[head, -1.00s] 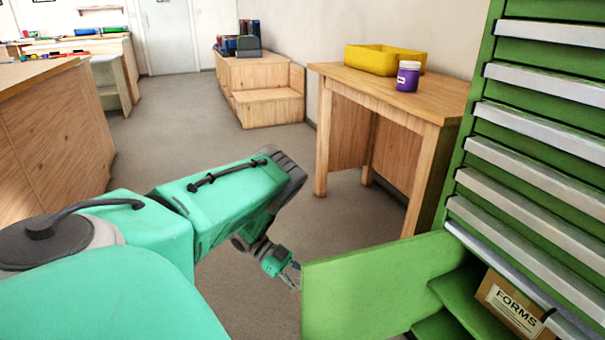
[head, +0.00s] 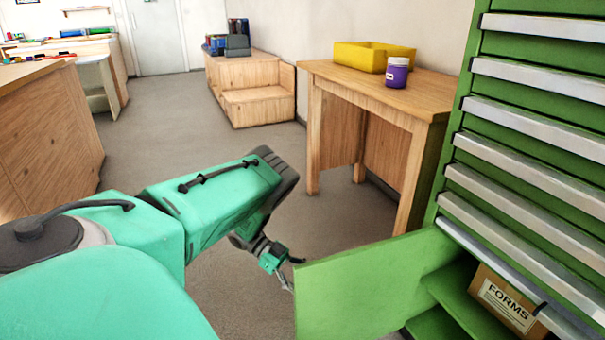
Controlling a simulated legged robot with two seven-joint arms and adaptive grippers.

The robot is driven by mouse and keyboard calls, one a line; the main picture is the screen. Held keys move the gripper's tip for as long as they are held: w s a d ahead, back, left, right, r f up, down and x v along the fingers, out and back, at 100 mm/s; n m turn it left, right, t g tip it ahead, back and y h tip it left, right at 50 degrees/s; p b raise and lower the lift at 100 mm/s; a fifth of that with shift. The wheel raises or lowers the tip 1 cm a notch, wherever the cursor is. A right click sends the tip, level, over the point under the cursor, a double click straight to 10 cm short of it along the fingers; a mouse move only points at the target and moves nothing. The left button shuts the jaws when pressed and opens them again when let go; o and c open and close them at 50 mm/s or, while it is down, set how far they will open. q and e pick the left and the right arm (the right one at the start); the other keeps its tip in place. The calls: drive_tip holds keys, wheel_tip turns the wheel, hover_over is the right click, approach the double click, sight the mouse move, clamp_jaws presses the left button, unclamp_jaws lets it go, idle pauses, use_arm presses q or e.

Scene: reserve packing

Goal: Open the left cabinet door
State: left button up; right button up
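The green left cabinet door (head: 362,288) stands swung out from the green cabinet (head: 462,150), its inside shelves showing at the lower right. My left gripper (head: 288,276) is beside the door's free edge, at its upper left corner. One dark finger shows above and a lighter part below. I cannot tell whether it touches the door or how far its fingers are apart. My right gripper is not in the picture.
A cardboard box labelled FORMS (head: 504,300) sits on a shelf inside the cabinet. Behind the door stands a wooden table (head: 425,96) with a yellow bin (head: 372,57) and a purple jar (head: 397,73). Grey floor (head: 160,130) is clear beyond my arm.

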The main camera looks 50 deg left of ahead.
use_arm(q)
drive_tip(key=shift+w+r, duration=0.3)
drive_tip(key=shift+w, duration=0.1)
drive_tip(key=f+v, duration=0.1)
drive_tip(key=v, duration=1.1)
drive_tip(key=shift+s, duration=0.45)
drive_tip(key=shift+a+r, duration=0.1)
drive_tip(key=shift+a, duration=0.05)
drive_tip(key=shift+s, duration=0.1)
